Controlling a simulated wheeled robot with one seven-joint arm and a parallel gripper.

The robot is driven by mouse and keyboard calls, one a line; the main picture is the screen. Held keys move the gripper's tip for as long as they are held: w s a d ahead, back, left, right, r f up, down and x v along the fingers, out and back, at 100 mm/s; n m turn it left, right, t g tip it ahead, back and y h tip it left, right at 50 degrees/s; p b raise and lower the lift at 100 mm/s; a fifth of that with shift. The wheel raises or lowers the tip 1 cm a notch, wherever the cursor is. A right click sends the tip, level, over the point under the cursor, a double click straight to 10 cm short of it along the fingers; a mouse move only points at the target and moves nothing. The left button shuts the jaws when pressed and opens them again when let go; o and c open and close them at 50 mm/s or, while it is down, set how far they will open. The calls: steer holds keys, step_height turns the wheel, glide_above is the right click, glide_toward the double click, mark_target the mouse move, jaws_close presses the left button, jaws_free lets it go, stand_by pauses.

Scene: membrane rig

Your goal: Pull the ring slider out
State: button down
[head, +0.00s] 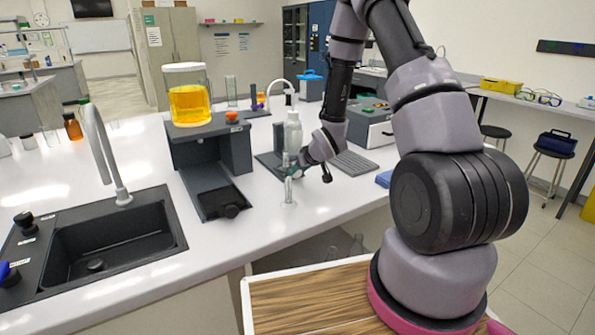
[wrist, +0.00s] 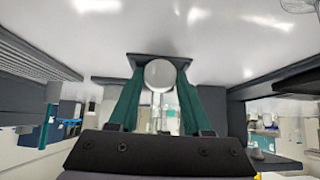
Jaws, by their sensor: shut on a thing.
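My gripper (head: 291,170) is at the low dark stand (head: 266,160) in the middle of the counter. In the wrist view, its green fingers (wrist: 160,84) are shut on a pale round piece (wrist: 160,74), with a clear upright part running behind it. I cannot tell for certain whether this piece is the ring slider. A white bottle-like vessel (head: 292,131) stands just above and behind the fingers. A small clear glass piece (head: 288,191) stands on the counter just in front of them. The fingers partly hide the contact in the head view.
Left of the gripper is a dark rig (head: 208,149) with a yellow-filled vessel (head: 190,104) and a low tray (head: 214,192). A grey ribbed mat (head: 354,163) and an instrument box (head: 370,126) are to the right. A black sink (head: 105,245) is at front left.

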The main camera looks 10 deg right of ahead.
steer(key=shift+c, duration=1.8)
jaws_free()
steer(key=shift+r, duration=0.1)
steer(key=v, duration=1)
steer(key=shift+s+r, duration=0.25)
steer(key=shift+s, duration=0.05)
steer(key=shift+d, duration=0.1)
steer(key=s+d+r+m+h, duration=0.2)
steer(key=s+r, duration=0.1)
steer(key=r, duration=0.6)
steer(key=s+d+r+m+h, duration=0.1)
steer(key=s+d+r+m, duration=0.2)
steer(key=r, duration=0.6)
steer(key=s+a+r+m+y, duration=0.1)
steer(key=s+a+r, duration=0.1)
steer(key=s+r, duration=0.4)
steer(key=s+a+r+m+g+y, duration=0.1)
steer(key=s+r, duration=0.5)
steer(key=s, duration=0.6)
steer(key=shift+s+a+m+g, duration=0.3)
steer(key=shift+a+m, duration=0.1)
steer(key=shift+a, duration=0.3)
